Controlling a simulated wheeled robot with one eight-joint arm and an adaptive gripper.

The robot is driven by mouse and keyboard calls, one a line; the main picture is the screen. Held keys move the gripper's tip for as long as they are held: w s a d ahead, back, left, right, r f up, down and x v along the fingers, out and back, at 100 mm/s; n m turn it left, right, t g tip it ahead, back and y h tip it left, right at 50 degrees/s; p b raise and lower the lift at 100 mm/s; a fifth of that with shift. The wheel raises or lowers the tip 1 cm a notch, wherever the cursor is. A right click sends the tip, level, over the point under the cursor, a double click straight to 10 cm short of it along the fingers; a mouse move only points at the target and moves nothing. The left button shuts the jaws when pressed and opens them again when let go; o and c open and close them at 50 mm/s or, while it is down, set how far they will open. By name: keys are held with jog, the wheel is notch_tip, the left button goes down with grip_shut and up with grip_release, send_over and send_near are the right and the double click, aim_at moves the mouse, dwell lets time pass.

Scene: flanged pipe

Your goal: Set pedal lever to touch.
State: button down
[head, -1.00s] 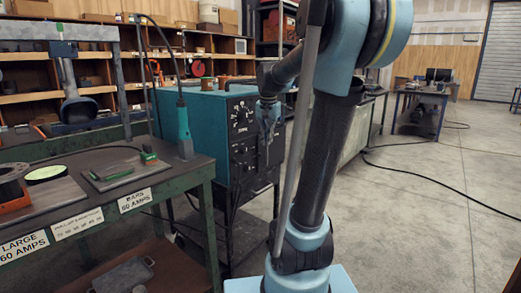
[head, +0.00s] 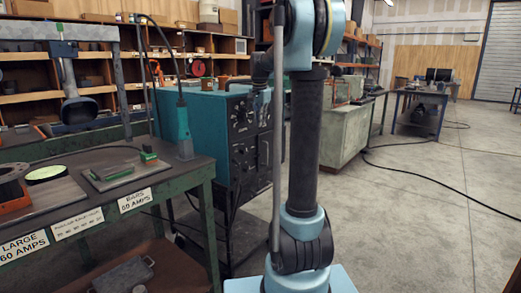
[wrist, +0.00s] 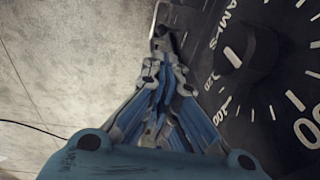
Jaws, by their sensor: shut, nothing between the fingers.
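The teal machine (head: 205,112) stands beyond the green workbench, with a black control panel (head: 243,150) of knobs and white markings. In the wrist view the panel (wrist: 225,125) fills the right side, with a large black dial (wrist: 250,55) and white numbers. I cannot pick out the pedal lever for certain; the gripper may hide it. My gripper (wrist: 164,42) is shut and empty, its tips beside the panel's edge. Whether the tips touch the panel is unclear. In the head view the gripper is small and dark against the panel, partly behind my arm.
The green workbench (head: 190,182) at left bears metal plates and amperage labels. Shelves (head: 100,75) line the back wall. A pale cabinet (head: 345,130) and a far table (head: 420,110) stand behind. Open concrete floor lies to the right, crossed by a black cable (head: 440,190).

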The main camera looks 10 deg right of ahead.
dwell(0.3)
jog(key=w+f, duration=0.1)
jog(key=f, duration=0.8)
jog(key=w+f, duration=0.1)
jog(key=f, duration=0.3)
jog(key=shift+w+d+f, duration=0.3)
jog(key=shift+d+f, duration=0.05)
jog(key=shift+s+a, duration=0.1)
jog(key=shift+a, duration=0.05)
